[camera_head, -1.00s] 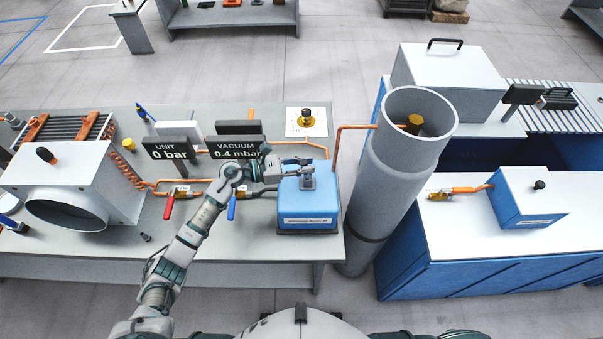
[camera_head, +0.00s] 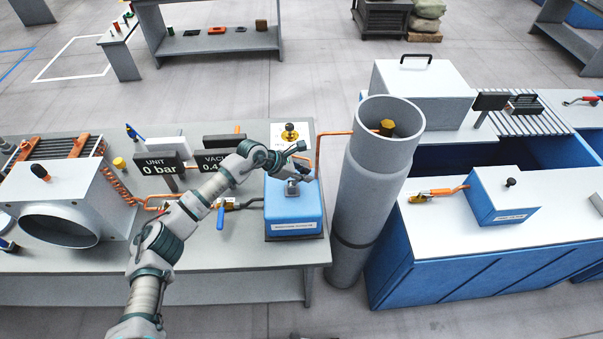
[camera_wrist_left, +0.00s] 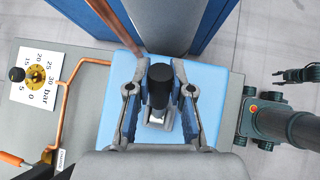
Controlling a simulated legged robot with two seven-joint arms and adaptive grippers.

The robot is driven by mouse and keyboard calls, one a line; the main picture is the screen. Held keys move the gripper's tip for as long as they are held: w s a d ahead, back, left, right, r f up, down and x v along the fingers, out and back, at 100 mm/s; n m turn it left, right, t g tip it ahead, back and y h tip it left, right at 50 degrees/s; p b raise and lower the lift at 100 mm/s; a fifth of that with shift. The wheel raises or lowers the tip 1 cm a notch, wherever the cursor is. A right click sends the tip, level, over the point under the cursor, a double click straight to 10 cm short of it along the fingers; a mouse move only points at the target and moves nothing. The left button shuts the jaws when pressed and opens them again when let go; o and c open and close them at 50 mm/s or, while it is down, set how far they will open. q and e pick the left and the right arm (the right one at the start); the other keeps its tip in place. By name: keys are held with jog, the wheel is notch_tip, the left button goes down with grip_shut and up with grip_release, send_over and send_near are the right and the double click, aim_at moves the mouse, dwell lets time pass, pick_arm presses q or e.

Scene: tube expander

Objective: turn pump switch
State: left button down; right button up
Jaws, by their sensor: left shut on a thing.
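The blue pump box (camera_head: 294,214) stands at the right end of the grey bench, with a small grey switch mount (camera_head: 293,188) on its top. In the left wrist view the black switch knob (camera_wrist_left: 160,87) stands upright between my fingers, above the light blue pump top (camera_wrist_left: 105,130). My left gripper (camera_head: 301,165) is at the switch; in the wrist view it (camera_wrist_left: 160,90) is shut on the knob, one finger on each side. My right gripper (camera_wrist_left: 292,75) seems to show at the right edge of the wrist view, away from the pump; its jaws are too small to judge.
A tall grey cylinder (camera_head: 367,190) stands close right of the pump, with an orange pipe (camera_head: 320,150) between. Left of the pump are a blue-handled valve (camera_head: 221,217) and two black displays (camera_head: 163,166). A pressure dial (camera_wrist_left: 35,77) lies beyond the pump.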

pick_arm(q)
jog(key=shift+d, duration=0.15)
jog(key=shift+w, duration=0.1)
pick_arm(e)
jog(key=shift+r, duration=0.1)
pick_arm(q)
jog(key=c, duration=1)
grip_release()
jog(key=shift+d+f, duration=0.1)
pick_arm(e)
jog(key=shift+d, duration=0.1)
pick_arm(q)
jog(key=v, duration=1.2)
jog(key=shift+w, duration=0.15)
pick_arm(e)
jog(key=shift+s, duration=0.1)
pick_arm(q)
jog(key=shift+d, duration=0.2)
